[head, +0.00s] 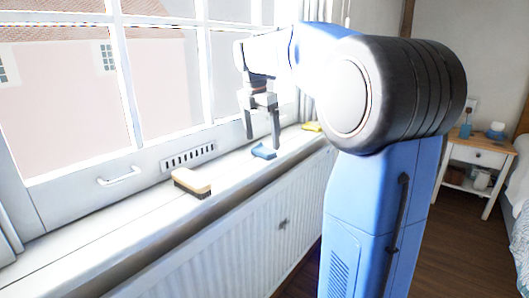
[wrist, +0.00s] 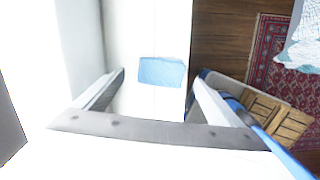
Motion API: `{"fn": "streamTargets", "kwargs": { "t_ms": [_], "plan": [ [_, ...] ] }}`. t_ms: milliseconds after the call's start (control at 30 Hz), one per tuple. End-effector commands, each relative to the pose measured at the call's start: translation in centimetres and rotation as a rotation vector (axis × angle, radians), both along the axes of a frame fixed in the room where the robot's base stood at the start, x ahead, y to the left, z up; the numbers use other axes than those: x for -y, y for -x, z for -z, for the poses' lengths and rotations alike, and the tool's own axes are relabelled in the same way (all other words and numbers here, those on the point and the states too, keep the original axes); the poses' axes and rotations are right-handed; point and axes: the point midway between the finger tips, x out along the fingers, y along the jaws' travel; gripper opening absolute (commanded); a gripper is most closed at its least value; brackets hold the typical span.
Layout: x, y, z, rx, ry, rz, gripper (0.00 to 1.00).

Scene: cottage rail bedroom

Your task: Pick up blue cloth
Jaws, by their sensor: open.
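The blue cloth (head: 264,151) lies folded on the white window sill (head: 130,212) in the head view. In the wrist view the cloth (wrist: 162,71) is a light blue rectangle on the pale sill, seen beyond and between the two fingers. My gripper (head: 262,141) is open and empty, pointing down over the sill by the cloth. The wrist view also shows my gripper (wrist: 160,92) with its fingers spread wider than the cloth. I cannot tell the exact height of the fingertips over the sill.
A wooden brush (head: 192,182) lies on the sill to the left, and a yellow item (head: 312,126) lies farther right. The window (head: 120,90) stands behind, and a radiator (head: 240,230) is below the sill. A nightstand (head: 478,157) stands at the right.

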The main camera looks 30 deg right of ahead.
Motion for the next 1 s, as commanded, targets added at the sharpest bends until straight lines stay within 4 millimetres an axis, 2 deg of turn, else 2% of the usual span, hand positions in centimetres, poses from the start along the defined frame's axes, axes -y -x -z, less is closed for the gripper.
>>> {"fn": "streamTargets", "kwargs": {
  "t_ms": [100, 233, 533, 567, 733, 1000],
  "plan": [
    [0.5, 0.3, 1.7, -0.002, -0.001, 0.001, 0.89],
    [0.7, 0.2, 3.1, -0.001, 0.000, 0.001, 0.89],
    [0.7, 0.1, 3.6, 0.000, 0.000, 0.000, 0.89],
    [0.7, 0.1, 3.6, 0.000, 0.000, 0.000, 0.87],
    [0.7, 0.1, 3.6, 0.000, 0.000, 0.000, 0.46],
    [0.7, 0.1, 3.5, 0.000, 0.000, 0.000, 0.45]
  ]
}}
